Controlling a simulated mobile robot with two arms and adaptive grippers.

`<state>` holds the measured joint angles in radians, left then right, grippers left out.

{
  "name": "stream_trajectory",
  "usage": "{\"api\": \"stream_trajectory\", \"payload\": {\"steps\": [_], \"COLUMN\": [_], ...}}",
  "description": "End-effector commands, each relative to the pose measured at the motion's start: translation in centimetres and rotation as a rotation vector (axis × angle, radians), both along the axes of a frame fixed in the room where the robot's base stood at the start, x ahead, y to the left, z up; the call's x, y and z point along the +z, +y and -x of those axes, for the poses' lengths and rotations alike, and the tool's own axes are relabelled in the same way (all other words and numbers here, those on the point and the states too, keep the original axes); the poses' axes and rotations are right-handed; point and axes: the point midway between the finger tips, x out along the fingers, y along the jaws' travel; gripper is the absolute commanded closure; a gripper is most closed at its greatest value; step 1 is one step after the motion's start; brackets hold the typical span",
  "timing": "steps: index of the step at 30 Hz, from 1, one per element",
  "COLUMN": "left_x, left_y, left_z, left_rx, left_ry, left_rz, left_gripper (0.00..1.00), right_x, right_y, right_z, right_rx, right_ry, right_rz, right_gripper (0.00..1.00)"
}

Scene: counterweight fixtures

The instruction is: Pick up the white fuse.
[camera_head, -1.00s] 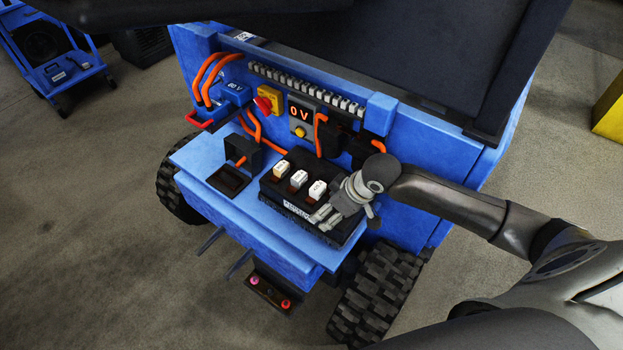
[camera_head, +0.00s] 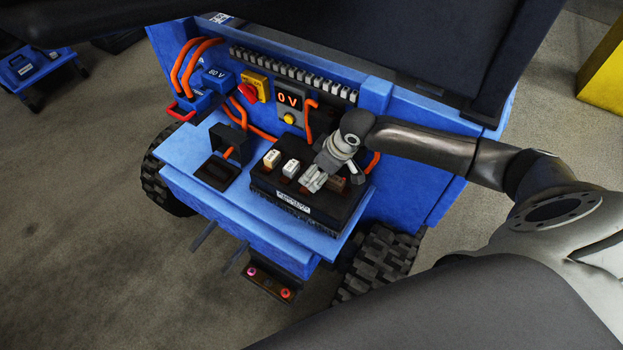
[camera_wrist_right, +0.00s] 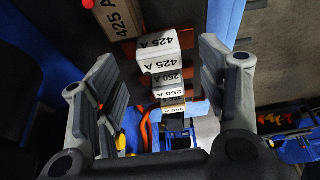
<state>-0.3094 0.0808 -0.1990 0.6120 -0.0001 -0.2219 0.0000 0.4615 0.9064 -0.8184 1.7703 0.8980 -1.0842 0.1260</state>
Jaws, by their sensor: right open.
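A white fuse (camera_wrist_right: 165,50) marked 425 A lies between the spread fingers of my right gripper in the wrist view, without clear contact. Beyond it are another white fuse (camera_wrist_right: 168,82) and a cream fuse (camera_wrist_right: 172,103), both marked 250 A. A brown fuse (camera_wrist_right: 118,22) marked 425 A is at the top left. My left gripper is out of view.
The block sits on a blue shelf (camera_head: 195,155) on a wheeled blue machine. A black open-topped holder (camera_head: 215,174) is left of the block.

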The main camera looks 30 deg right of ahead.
Motion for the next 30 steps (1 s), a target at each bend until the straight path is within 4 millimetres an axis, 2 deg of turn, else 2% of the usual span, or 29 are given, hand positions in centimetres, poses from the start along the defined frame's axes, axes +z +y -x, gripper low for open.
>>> {"api": "stream_trajectory", "payload": {"steps": [3,6,16,25,26,30], "left_x": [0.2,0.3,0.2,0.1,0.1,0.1], "left_y": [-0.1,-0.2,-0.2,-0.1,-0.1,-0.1], "left_z": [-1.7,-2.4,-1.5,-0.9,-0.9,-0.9], "left_rx": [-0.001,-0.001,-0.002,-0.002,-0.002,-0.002], "left_ry": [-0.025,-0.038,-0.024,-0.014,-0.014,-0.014], "left_rz": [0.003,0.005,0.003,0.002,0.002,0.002], "left_gripper": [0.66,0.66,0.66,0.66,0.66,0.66], "right_x": [-1.4,-2.4,-2.9,-2.9,-2.9,-2.9], "right_y": [0.5,0.7,0.8,0.7,0.7,0.7], "right_z": [-0.8,-1.2,-1.3,-1.3,-1.3,-1.4], "right_rx": [0.0,0.0,0.001,0.001,0.001,0.0], "right_ry": [0.001,0.0,-0.002,-0.001,-0.001,-0.002], "right_rz": [0.001,0.001,0.001,0.001,0.001,0.001], "right_gripper": [0.34,0.34,0.35,0.74,0.76,0.76]}}
